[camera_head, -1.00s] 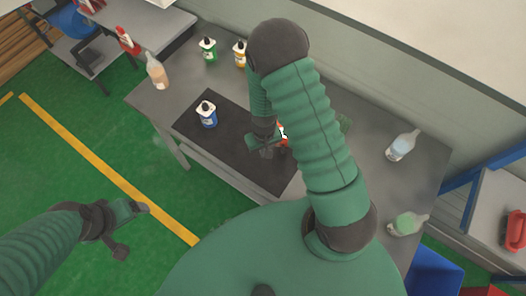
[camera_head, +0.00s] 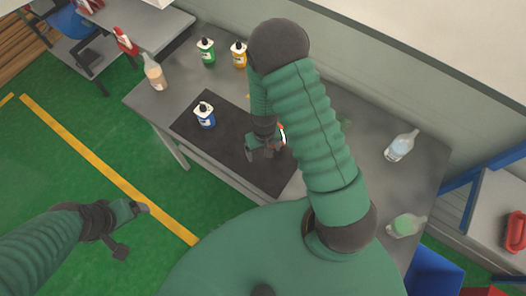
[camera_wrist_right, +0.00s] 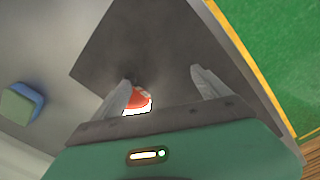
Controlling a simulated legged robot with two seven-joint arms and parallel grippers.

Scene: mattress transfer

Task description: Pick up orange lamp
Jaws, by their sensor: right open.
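No thing here is plainly a lamp. A yellow-orange bottle-like item (camera_head: 239,56) with a dark top stands at the back of the grey table. A red-orange and white item (camera_head: 283,134) is by the dark mat, mostly hidden behind my right arm. It also shows in the right wrist view (camera_wrist_right: 138,99), beside the left finger. My right gripper (camera_head: 258,155) is open over the dark mat; its spread fingers (camera_wrist_right: 160,78) hold nothing. My left gripper (camera_head: 130,225) hangs over the green floor, away from the table; its jaw opening is unclear.
The dark mat (camera_head: 235,150) lies on the grey table (camera_head: 350,185). A blue bottle (camera_head: 204,115) stands on the mat. A green bottle (camera_head: 205,50), a peach bottle (camera_head: 154,72) and clear bottles (camera_head: 401,146) stand around the table. A wall (camera_head: 430,90) runs behind it.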

